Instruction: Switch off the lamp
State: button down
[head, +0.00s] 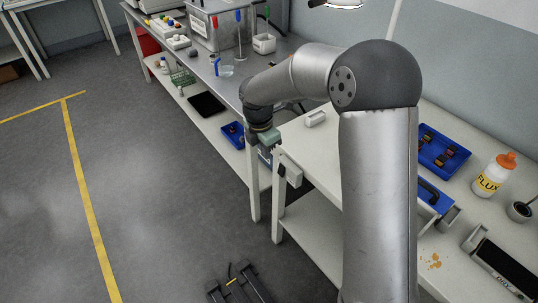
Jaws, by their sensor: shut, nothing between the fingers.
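The lamp (338,4) is at the top edge, above the back of the benches. Its head is cut off by the frame, and its underside looks bright. My gripper (265,154) is at the end of my bent arm, low beside the left end of the near white bench. It is small and partly hidden by my wrist, and it looks shut and empty. It is well below and left of the lamp head. I cannot make out a lamp switch for certain.
A pale box with a dark part (291,171) is on the near bench's (318,160) left edge, close to my gripper. A blue tray (440,150), a flux bottle (496,175) and a dark device (503,266) are right of my arm. The floor at left is clear.

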aim_at(281, 170)
jog(key=shift+a+f+y, duration=0.1)
jog(key=shift+f+y, duration=0.3)
jog(key=shift+f, duration=0.05)
jog(key=w+d+f, duration=0.1)
jog(key=d+f, duration=0.1)
jog(key=f, duration=0.3)
jog(key=w+d+f+p, duration=0.1)
jog(key=f, duration=0.4)
jog(key=shift+w+d+f, duration=0.25)
jog(key=shift+d+f, duration=0.15)
